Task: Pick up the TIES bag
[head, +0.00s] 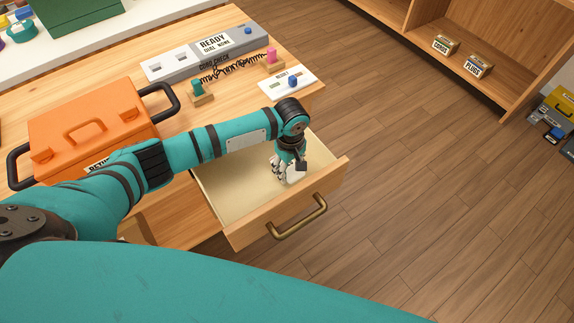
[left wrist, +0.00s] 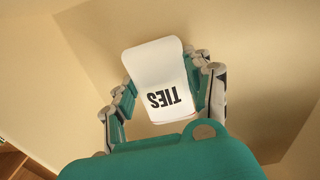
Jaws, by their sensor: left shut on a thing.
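The TIES bag (left wrist: 157,72) is a white pouch with black lettering, seen in the left wrist view between the fingers of my left gripper (left wrist: 163,95). The fingers are shut on its two sides. In the head view my left gripper (head: 287,172) reaches down into the open drawer (head: 232,195), near its right end. The bag is mostly hidden behind the gripper there, and I cannot tell whether it touches the drawer floor. My right gripper does not show.
An orange case (head: 85,125) stands on the desk left of my arm. A grey READY panel (head: 205,55), a pink peg (head: 271,56) and a white switch plate (head: 287,85) lie behind the drawer. A shelf with two small boxes (head: 478,66) is at right. Wooden floor between is clear.

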